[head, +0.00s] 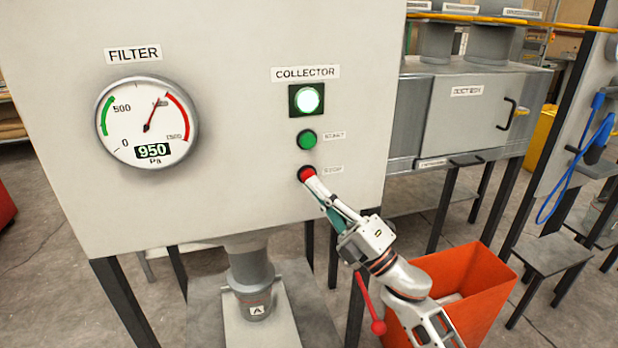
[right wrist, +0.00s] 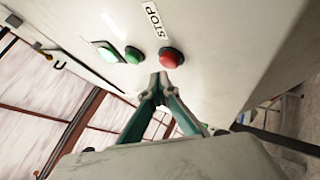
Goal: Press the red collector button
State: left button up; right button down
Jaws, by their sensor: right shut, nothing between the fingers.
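The red collector button (head: 306,174) is the lowest control under the COLLECTOR label on the grey panel (head: 230,120). It also shows in the right wrist view (right wrist: 171,57), beside the STOP label. My right gripper (head: 312,183) is shut and empty, its fingertips right at the button's lower edge in the head view. In the right wrist view the closed fingertips (right wrist: 158,78) point at the panel just below and left of the red button. Whether they touch it I cannot tell. My left gripper is not in view.
Above the red button sit a green button (head: 307,139) and a lit green lamp (head: 307,99). A filter gauge (head: 147,122) reading 950 Pa is on the panel's left. An orange bin (head: 480,290) stands below on the right, near my right arm.

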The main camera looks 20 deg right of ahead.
jog(key=shift+w, duration=0.15)
jog(key=shift+w, duration=0.25)
jog(key=shift+w, duration=0.5)
dwell(0.7)
jog(key=shift+s, duration=0.95)
jog(key=s+p, duration=0.1)
jog(key=s, duration=0.4)
jog(key=shift+d, duration=0.1)
dwell(0.4)
